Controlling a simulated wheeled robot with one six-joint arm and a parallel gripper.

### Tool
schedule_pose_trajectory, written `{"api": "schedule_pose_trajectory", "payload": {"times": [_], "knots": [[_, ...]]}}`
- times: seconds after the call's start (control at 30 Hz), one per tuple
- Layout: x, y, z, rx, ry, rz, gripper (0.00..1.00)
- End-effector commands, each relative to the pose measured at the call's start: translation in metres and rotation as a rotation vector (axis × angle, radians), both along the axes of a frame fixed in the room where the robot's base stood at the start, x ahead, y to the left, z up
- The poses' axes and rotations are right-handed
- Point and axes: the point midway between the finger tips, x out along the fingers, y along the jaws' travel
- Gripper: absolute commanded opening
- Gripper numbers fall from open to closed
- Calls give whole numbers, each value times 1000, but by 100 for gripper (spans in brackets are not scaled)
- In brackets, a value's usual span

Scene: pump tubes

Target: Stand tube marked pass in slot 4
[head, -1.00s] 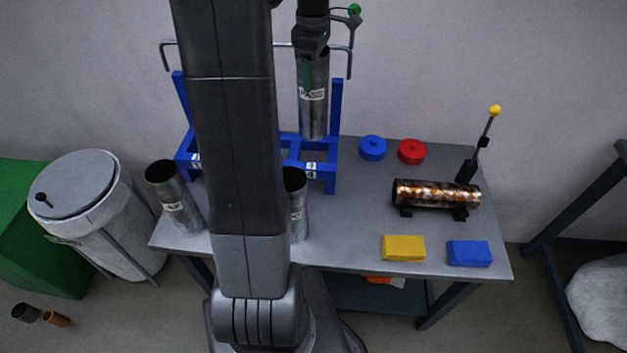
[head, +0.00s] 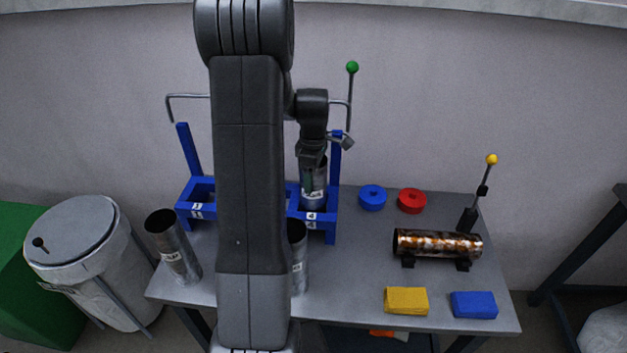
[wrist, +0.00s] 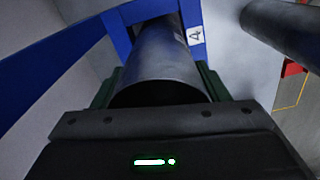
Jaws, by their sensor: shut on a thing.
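The grey metal tube with the white label (head: 314,192) stands upright in the right-hand end of the blue rack (head: 331,233), at the slot marked 4. Its lower part is hidden inside the rack. My gripper (head: 312,172) is shut on the upper part of this tube. In the wrist view the tube (wrist: 160,65) runs down between the green fingers (wrist: 158,88) into the blue frame (wrist: 115,30), beside the "4" label (wrist: 195,36). Whether its foot rests on the slot floor cannot be seen.
Two other grey tubes (head: 172,247) (head: 298,258) stand in front of the rack. Blue and red caps (head: 372,198) (head: 411,201), a rusty tube on a cradle (head: 437,243), and yellow and blue blocks (head: 406,300) (head: 473,305) lie to the right. My arm hides the rack's middle.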

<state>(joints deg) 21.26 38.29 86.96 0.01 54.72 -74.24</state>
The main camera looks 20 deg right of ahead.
Motion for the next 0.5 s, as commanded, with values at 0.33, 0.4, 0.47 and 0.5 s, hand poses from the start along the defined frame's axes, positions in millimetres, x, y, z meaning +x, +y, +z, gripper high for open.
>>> {"api": "schedule_pose_trajectory", "payload": {"times": [0.33, 0.4, 0.47, 0.5], "knots": [[0, 0, -23, -1, -1, 0, 7], [0, 0, -23, -1, -1, 0, 7], [0, 0, -23, -1, -1, 0, 7], [0, 0, -24, -1, -1, 0, 7]]}}
